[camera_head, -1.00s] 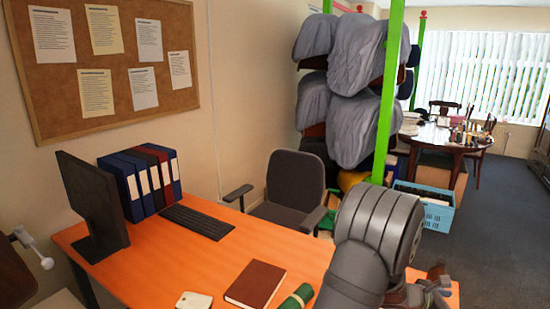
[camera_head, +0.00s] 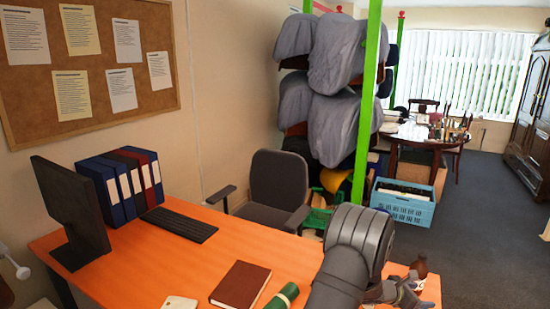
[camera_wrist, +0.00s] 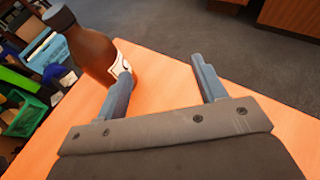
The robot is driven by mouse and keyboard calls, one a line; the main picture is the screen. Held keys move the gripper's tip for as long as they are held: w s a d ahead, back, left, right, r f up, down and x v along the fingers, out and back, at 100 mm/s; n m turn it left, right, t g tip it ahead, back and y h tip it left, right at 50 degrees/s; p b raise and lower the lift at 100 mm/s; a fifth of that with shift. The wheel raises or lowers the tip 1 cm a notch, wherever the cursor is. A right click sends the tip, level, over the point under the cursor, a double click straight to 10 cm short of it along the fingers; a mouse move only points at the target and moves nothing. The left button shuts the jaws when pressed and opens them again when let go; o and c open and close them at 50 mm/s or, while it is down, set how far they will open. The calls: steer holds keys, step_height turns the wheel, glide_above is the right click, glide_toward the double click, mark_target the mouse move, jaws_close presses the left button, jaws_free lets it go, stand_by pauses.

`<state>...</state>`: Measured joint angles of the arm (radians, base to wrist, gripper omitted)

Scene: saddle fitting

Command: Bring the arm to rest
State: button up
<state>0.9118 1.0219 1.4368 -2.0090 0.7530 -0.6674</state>
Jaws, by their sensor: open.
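My gripper (camera_wrist: 160,72) is open, its two grey fingers apart with nothing held between them. In the head view my gripper (camera_head: 408,294) is low over the right end of the orange desk (camera_head: 200,265), partly cut off by the picture's bottom edge. A brown bottle (camera_wrist: 92,50) with a dark cap and pale label stands close beside the left finger in the wrist view. I cannot tell whether they touch. The bottle (camera_head: 421,267) also shows just behind my gripper in the head view.
The desk holds a monitor (camera_head: 72,210), binders (camera_head: 124,180), a keyboard (camera_head: 180,223), a brown book (camera_head: 240,285) and a green roll (camera_head: 283,297). An office chair (camera_head: 278,182) stands behind it. A green-posted rack (camera_head: 367,110) and blue crate (camera_head: 403,203) are beyond.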

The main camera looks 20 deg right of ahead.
steer(key=shift+w+f, duration=0.15)
steer(key=shift+f, duration=0.65)
steer(key=shift+w+f, duration=0.1)
steer(key=shift+f, duration=0.7)
steer(key=shift+r, duration=0.1)
steer(key=shift+r, duration=0.25)
steer(key=s+a+r+m+g, duration=0.1)
steer(key=s+a+r, duration=0.1)
steer(key=s+r, duration=0.6)
steer(key=shift+s+a+r, duration=0.25)
steer(key=shift+r, duration=0.75)
steer(key=shift+s+d, duration=0.1)
